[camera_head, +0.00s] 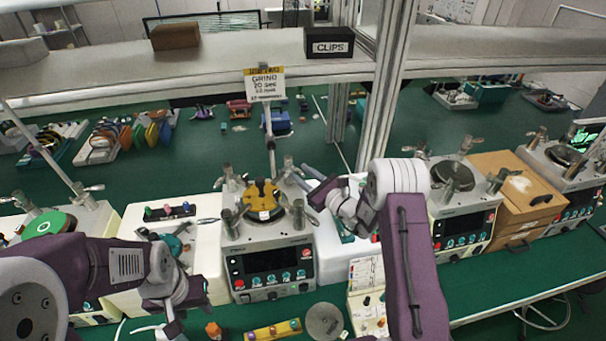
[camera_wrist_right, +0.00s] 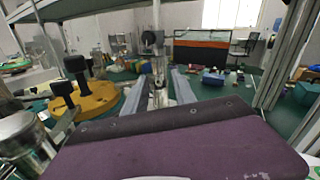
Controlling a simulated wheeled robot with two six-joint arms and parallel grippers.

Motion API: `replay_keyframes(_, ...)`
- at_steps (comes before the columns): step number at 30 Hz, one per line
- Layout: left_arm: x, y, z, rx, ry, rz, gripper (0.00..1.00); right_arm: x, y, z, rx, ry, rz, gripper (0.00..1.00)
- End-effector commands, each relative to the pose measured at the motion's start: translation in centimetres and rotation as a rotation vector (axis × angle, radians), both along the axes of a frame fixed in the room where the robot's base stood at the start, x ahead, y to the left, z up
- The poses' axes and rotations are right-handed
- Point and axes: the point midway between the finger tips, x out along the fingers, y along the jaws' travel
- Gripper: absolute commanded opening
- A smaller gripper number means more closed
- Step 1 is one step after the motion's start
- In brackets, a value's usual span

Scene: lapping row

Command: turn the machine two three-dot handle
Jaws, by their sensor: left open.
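The middle machine (camera_head: 268,250) has a yellow round fixture (camera_head: 262,193) with black knobs on top and several metal clamp handles around it. No dot marks can be made out on these handles, and I cannot tell which one is the three-dot handle. My right gripper (camera_head: 313,190) is at the right side of this machine's top. In the right wrist view its two fingers (camera_wrist_right: 157,88) are apart, with a metal post (camera_wrist_right: 157,60) visible between or beyond them; contact cannot be told. The yellow fixture (camera_wrist_right: 88,100) is left of them. My left gripper (camera_head: 175,318) is open, low in front of the machines.
A sign (camera_head: 264,84) stands on a post behind the middle machine. Another machine (camera_head: 462,205) and a wooden drawer box (camera_head: 515,185) are to the right. A green-disc machine (camera_head: 48,224) is left. A grey disc (camera_head: 324,321) and small coloured parts lie in front.

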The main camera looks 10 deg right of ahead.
Motion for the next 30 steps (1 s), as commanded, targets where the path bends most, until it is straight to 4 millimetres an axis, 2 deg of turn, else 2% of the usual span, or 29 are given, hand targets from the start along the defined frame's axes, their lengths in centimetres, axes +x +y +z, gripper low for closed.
replay_keyframes(1,0.00,0.00,-0.01,0.000,0.000,0.000,0.42,-0.01,0.00,0.01,0.000,0.000,0.000,0.15)
replay_keyframes(3,0.00,0.00,-0.01,0.000,0.000,0.000,0.42,-0.01,0.00,0.01,0.000,0.000,0.000,0.00)
replay_keyframes(30,0.00,0.00,0.00,0.000,0.000,0.000,0.42,-0.02,-0.01,0.05,0.000,-0.001,0.000,0.00)
